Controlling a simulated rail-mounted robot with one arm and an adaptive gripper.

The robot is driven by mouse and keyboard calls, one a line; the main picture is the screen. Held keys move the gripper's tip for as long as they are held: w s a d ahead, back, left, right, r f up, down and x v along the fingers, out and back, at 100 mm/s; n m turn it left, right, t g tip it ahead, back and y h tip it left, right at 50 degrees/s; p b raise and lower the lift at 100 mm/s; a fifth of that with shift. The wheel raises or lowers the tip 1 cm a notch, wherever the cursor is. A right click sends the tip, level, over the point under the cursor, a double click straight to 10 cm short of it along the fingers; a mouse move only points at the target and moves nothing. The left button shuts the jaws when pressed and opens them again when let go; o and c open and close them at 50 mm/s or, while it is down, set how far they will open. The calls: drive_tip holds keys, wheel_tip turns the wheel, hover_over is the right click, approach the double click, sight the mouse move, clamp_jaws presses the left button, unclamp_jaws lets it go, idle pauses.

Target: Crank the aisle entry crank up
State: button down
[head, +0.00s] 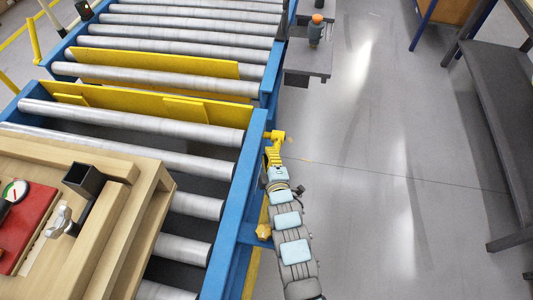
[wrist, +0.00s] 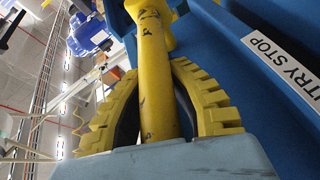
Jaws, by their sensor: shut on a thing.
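The yellow crank (head: 278,134) sticks out from the side of the blue conveyor frame (head: 247,160) in the head view. In the wrist view its worn yellow bar (wrist: 152,45) runs between my two ribbed yellow fingers. My gripper (head: 271,157) is shut on this bar, one finger on each side. Part of a white label reading "NTRY STOP" (wrist: 282,58) shows on the blue frame beside the crank. The fingers hide part of the crank in the head view.
Yellow plates (head: 150,96) stand across the gap between two roller conveyors. A wooden pallet (head: 120,215) with a red part (head: 28,225) lies on the near rollers. Another yellow knob (head: 264,232) sits beside my arm. The grey floor (head: 400,160) to the right is clear, up to a dark bench (head: 492,110).

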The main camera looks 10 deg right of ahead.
drive_tip(key=shift+d+f, duration=0.1)
drive_tip(key=shift+d, duration=0.1)
drive_tip(key=c, duration=1.3)
unclamp_jaws()
drive_tip(key=shift+d, duration=0.15)
drive_tip(key=o, duration=0.5)
drive_tip(key=shift+s+d, duration=0.2)
drive_tip(key=shift+d, duration=0.15)
drive_tip(key=shift+c, duration=0.2)
drive_tip(key=shift+w+a, duration=0.1)
drive_tip(key=shift+a, duration=0.25)
drive_tip(key=s+d+r, duration=0.1)
drive_tip(key=s+r, duration=0.1)
drive_tip(key=s, duration=1)
drive_tip(key=shift+w, duration=0.1)
